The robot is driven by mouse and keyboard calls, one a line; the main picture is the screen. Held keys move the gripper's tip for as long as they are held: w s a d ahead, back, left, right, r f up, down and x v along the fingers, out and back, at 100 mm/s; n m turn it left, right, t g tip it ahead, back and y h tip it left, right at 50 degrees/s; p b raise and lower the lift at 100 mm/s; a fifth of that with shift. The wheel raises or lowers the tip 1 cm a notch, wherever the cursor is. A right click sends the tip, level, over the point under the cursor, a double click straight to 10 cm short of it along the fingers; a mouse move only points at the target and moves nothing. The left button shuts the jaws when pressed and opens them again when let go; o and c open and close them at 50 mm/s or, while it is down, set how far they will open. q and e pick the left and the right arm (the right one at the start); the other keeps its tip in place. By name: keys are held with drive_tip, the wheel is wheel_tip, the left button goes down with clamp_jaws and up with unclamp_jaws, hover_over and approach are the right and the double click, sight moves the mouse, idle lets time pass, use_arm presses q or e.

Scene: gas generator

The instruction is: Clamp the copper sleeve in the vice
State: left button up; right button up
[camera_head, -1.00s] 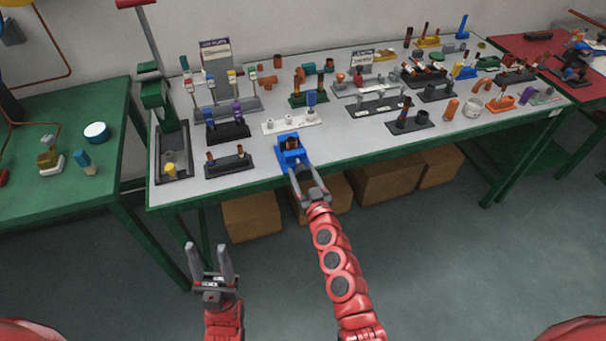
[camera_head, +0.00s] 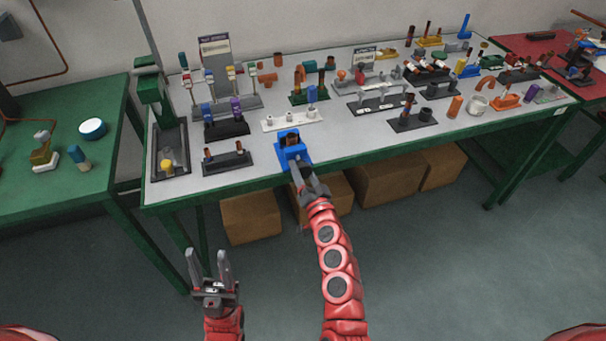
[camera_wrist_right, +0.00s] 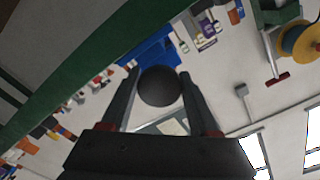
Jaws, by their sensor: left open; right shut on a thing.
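The blue vice (camera_head: 290,153) stands at the front edge of the grey table, and it also shows behind the fingers in the right wrist view (camera_wrist_right: 148,52). A dark brown copper sleeve (camera_head: 292,139) sits upright at the vice's jaws; I cannot tell how tightly they hold it. My right gripper (camera_head: 301,174) is at the front of the vice, shut on a dark round vice handle (camera_wrist_right: 160,88) between its fingers. The handle is mostly hidden in the head view. My left gripper (camera_head: 207,254) is open and empty, low in front of the table.
A dark base with two short pegs (camera_head: 228,160) stands left of the vice. A white rack (camera_head: 290,121) is behind it, and a dark stand (camera_head: 412,122) is to the right. Cardboard boxes (camera_head: 250,217) lie under the table. The space around my left gripper is clear.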

drive_tip(key=shift+m, duration=0.6)
idle(0.8)
drive_tip(key=o, duration=1.3)
drive_tip(key=shift+d, duration=0.1)
drive_tip(key=shift+o, duration=0.2)
drive_tip(key=b+v, duration=0.2)
drive_tip(key=v, duration=1.5)
drive_tip(key=shift+s+b, duration=0.2)
drive_tip(key=shift+b, duration=0.15)
